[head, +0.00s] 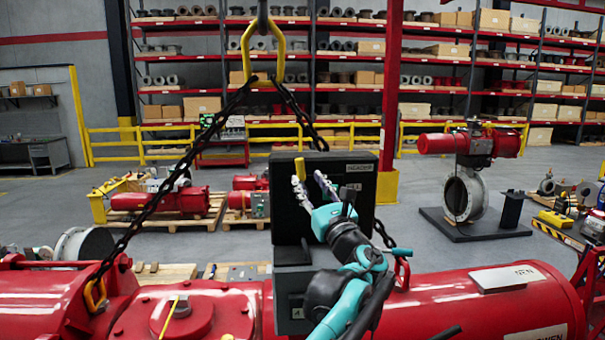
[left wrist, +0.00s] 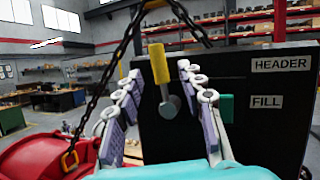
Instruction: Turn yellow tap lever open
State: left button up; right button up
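The yellow tap lever (head: 300,168) stands upright on the front of a dark box (head: 285,222) labelled HEADER. In the left wrist view the lever (left wrist: 160,63) sits on a grey round pivot, just left of a green block. My left gripper (head: 310,188) is open in front of the box. In the left wrist view its fingers (left wrist: 160,76) stand apart on either side of the lever, with visible gaps, and I see no contact. The depth between fingertips and lever is hard to judge. My right gripper is not in view.
The box stands on a large red valve actuator (head: 450,305) that crosses the front of the head view. Black chains (head: 165,190) run down from a yellow lifting ring (head: 263,50) beside the box. Shelves and another valve (head: 466,190) stand farther back.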

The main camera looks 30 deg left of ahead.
pick_arm(q)
jog(key=v, duration=0.6)
jog(key=s+a+f+n+g+h+b, duration=0.2)
jog(key=s+f+n+b, duration=0.25)
jog(key=f, duration=0.85)
jog(key=s+a+f+n+g+h+b, duration=0.2)
jog(key=s+f+n+h+b, duration=0.3)
jog(key=f, duration=0.7)
jog(key=s+a+f+n+g+b, duration=0.1)
jog(key=s+f+n+g+b, duration=0.15)
jog(key=f+b, duration=0.75)
jog(key=s+d+f+n+h+b, duration=0.3)
jog(key=s+d+f+n+b, duration=0.1)
jog(key=f, duration=0.7)
jog(key=s+d+f+n+h+b, duration=0.3)
jog(key=s+d+f+n, duration=0.1)
jog(key=f, duration=0.8)
jog(key=s+d+f+n+h+b, duration=0.3)
jog(key=s+d+f+n+b, duration=0.1)
jog(key=f, duration=0.8)
jog(key=shift+s+d+f+n+g+h+b, duration=0.25)
jog(key=shift+s+d+n+g+h+b, duration=0.1)
jog(key=shift+d+n+g+h, duration=0.15)
